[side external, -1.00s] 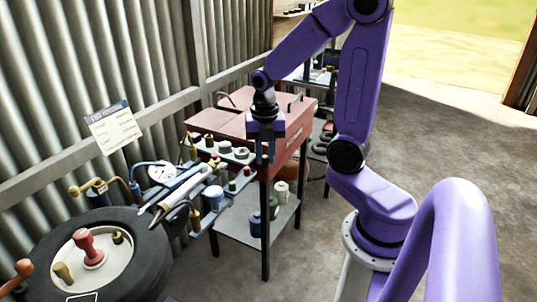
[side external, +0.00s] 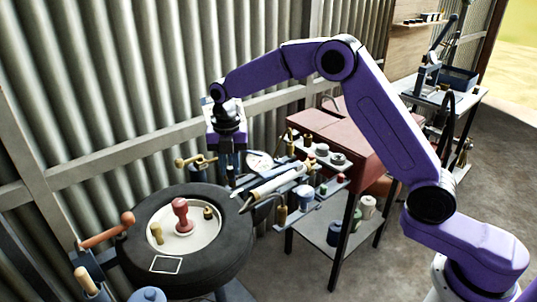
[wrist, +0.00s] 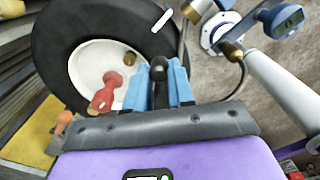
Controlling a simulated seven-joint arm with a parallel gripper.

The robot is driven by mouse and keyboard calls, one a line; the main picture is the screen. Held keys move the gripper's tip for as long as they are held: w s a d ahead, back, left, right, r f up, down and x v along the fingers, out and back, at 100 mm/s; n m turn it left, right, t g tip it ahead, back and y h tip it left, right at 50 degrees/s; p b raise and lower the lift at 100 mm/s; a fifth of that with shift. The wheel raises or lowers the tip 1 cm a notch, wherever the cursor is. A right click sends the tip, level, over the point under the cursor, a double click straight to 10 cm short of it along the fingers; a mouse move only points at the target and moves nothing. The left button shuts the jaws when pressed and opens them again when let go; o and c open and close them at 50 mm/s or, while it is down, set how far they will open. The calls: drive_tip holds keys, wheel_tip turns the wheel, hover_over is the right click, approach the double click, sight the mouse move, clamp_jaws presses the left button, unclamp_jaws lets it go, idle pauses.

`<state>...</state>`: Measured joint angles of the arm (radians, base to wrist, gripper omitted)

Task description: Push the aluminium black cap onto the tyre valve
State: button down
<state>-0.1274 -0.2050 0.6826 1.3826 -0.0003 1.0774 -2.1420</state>
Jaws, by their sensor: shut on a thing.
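My gripper (side external: 230,178) hangs fingers-down beside the right rim of the tyre (side external: 235,240). In the wrist view my gripper (wrist: 165,75) has its blue fingers shut on a rounded black piece, which looks like the black cap (wrist: 177,78). The cap cannot be made out in the side view. The tyre lies flat with a pale hub (side external: 190,240). On the hub stand a red knobbed piece (side external: 182,218), a brass stub (side external: 156,234) and a short dark brass piece (side external: 208,213). I cannot tell which of these, if any, is the valve.
A red cart (side external: 330,135) with a shelf of small pots and tools stands right of the tyre. A gauge (side external: 259,163) and long-handled tools (side external: 280,182) lie close to my gripper. An orange handle (side external: 108,232) is at the tyre's left. The corrugated wall rises behind.

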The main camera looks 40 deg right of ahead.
drive_tip(key=shift+n, duration=0.4)
drive_tip(key=a, duration=0.2)
drive_tip(key=w+a+f, duration=0.1)
drive_tip(key=a, duration=0.1)
drive_tip(key=w+a+f, duration=0.1)
drive_tip(key=a, duration=0.2)
drive_tip(key=shift+a+f, duration=0.1)
drive_tip(key=shift+f, duration=2.85)
drive_tip(key=shift+f, duration=0.65)
drive_tip(key=c, duration=1.3)
unclamp_jaws()
drive_tip(key=shift+o, duration=0.2)
wheel_tip(320, 180, up, 11)
